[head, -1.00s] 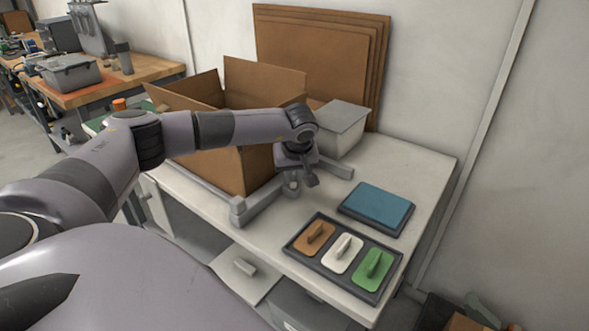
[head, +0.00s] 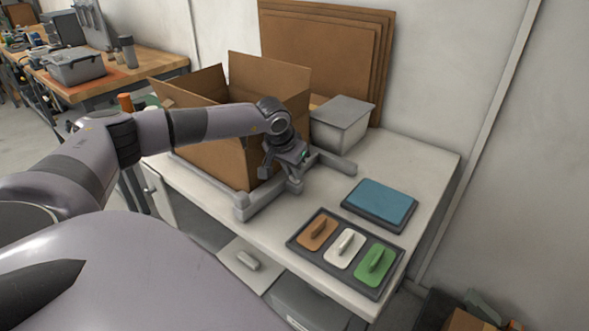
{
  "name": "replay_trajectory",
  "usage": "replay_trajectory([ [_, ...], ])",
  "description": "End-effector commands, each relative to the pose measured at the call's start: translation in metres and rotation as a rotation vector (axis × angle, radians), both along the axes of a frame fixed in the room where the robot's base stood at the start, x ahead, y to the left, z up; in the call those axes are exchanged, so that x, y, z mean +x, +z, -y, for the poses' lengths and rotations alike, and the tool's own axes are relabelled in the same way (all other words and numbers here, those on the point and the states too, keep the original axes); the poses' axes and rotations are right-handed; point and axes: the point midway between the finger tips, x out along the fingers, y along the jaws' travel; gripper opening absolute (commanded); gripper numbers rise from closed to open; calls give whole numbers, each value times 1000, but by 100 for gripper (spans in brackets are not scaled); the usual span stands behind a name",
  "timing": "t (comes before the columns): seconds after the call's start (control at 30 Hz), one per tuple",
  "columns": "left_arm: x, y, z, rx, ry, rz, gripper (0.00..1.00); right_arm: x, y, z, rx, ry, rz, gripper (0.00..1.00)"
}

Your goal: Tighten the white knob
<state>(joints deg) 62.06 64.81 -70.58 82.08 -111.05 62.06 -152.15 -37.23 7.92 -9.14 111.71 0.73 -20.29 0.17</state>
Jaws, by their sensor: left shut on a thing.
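My left gripper (head: 283,172) is at the grey frame (head: 252,205) in front of the open cardboard box (head: 215,155). It is tilted and shut on a small part at this frame, mostly hidden by the fingers. I cannot make out whether that part is the white knob; no clearly white knob shows elsewhere. A white plate with a raised handle (head: 343,249) lies in a dark tray (head: 296,248), between a brown plate (head: 316,232) and a green plate (head: 375,266). My right gripper is not in view.
A blue pad (head: 380,202) lies right of the frame on the white table (head: 425,170). A grey lidded bin (head: 342,125) stands behind the gripper. Brown boards (head: 325,50) lean on the wall. The tabletop between bin and blue pad is clear.

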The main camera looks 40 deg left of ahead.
Motion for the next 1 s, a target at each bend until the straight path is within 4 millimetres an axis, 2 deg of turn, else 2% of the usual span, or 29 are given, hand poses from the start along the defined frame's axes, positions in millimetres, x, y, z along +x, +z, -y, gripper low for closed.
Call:
replay_trajectory([
  [0.67, -1, 0, -1, 1, -57, -3, 0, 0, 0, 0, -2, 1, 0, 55],
  [0.7, -1, 0, -1, 2, -56, -3, 30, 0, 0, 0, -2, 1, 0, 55],
  [0.73, -1, 0, -1, 1, -57, -3, 40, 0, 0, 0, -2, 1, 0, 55],
  [0.77, -1, 0, -1, 1, -56, -3, 43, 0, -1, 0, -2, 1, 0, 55],
  [1.0, 0, 0, -1, 1, -55, -2, 43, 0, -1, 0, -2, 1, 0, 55],
])
